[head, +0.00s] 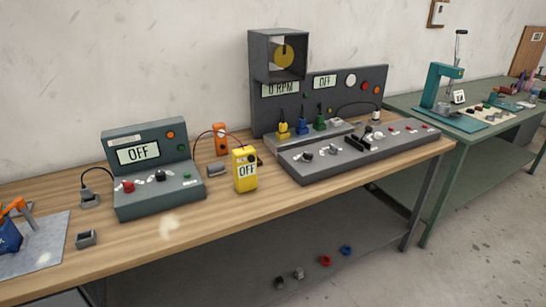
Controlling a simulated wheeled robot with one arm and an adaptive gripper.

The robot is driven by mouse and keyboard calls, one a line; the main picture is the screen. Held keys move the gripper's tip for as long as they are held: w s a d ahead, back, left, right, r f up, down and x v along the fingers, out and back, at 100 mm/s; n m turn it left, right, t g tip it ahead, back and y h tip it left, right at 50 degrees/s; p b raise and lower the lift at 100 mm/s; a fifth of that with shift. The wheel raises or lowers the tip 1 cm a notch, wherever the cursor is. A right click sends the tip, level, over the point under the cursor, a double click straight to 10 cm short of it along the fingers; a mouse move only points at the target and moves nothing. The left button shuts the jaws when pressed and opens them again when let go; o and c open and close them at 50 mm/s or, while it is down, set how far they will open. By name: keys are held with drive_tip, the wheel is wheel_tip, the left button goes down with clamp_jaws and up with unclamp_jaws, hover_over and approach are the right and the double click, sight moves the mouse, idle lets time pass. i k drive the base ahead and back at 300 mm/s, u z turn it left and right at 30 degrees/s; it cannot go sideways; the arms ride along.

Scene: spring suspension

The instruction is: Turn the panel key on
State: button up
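A dark grey upright panel (345,92) stands at the back of the wooden bench, with an "OFF" display (324,82) and a "0 RPM" display. A sloped control board (300,170) in front of it carries several knobs and small levers, among them a black knob (307,156) and a grey knob (333,148). A green-grey console (160,203) to the left also reads "OFF" and has a red button, a black knob and a green button. I cannot tell which small control is the panel key. My gripper is not in view.
A yellow handheld meter (245,172) reading "OFF" stands between console and control board. Small grey holders (86,239) sit near the console. A mat (38,250) with a blue and orange item is at far left. A green table (420,98) with a press stands at right.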

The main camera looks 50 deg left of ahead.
sight(308, 157)
drive_tip(key=u, duration=1.7)
drive_tip(key=k, duration=0.55)
drive_tip(key=z, duration=0.5)
drive_tip(key=i, duration=2.1)
drive_tip(key=u, duration=1.4)
drive_tip(key=i, duration=0.55)
drive_tip(key=u, duration=0.6)
